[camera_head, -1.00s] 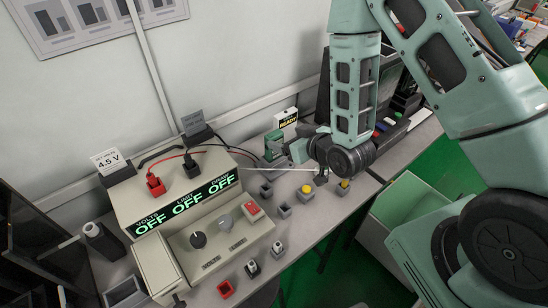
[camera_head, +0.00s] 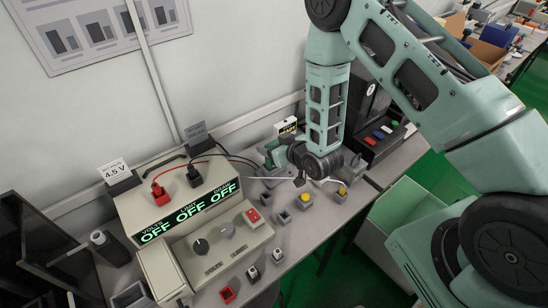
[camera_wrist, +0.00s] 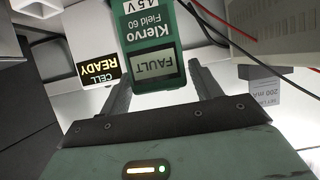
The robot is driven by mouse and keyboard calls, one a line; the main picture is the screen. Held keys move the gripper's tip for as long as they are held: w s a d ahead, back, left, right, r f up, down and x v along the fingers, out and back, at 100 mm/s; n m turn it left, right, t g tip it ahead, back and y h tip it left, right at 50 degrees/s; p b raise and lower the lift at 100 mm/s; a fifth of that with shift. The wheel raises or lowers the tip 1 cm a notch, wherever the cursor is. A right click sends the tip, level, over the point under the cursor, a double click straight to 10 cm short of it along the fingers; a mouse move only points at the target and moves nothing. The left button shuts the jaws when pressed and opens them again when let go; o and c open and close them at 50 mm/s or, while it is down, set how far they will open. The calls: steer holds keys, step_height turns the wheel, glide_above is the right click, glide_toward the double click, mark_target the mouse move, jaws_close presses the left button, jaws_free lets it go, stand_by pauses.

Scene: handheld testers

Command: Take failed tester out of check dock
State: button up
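The failed tester is a green handheld unit (camera_wrist: 158,40) marked Klervo Field 60, 4.5V, with FAULT on its display. It appears upside down in the wrist view. In the head view the green tester (camera_head: 275,153) stands near the wall, partly hidden by my gripper. My gripper (camera_wrist: 162,78) is open, its two dark fingers on either side of the tester's near end. A gap shows between the tester and the right finger; whether the left one touches is unclear.
A white box labelled CELL READY (camera_wrist: 97,72) stands close beside the tester. The bench power supply (camera_head: 185,205) reads OFF, with red and black leads running toward the tester. Several small grey sockets and buttons (camera_head: 285,217) line the bench front.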

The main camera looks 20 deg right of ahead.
steer(key=c, duration=1)
steer(key=shift+r, duration=0.2)
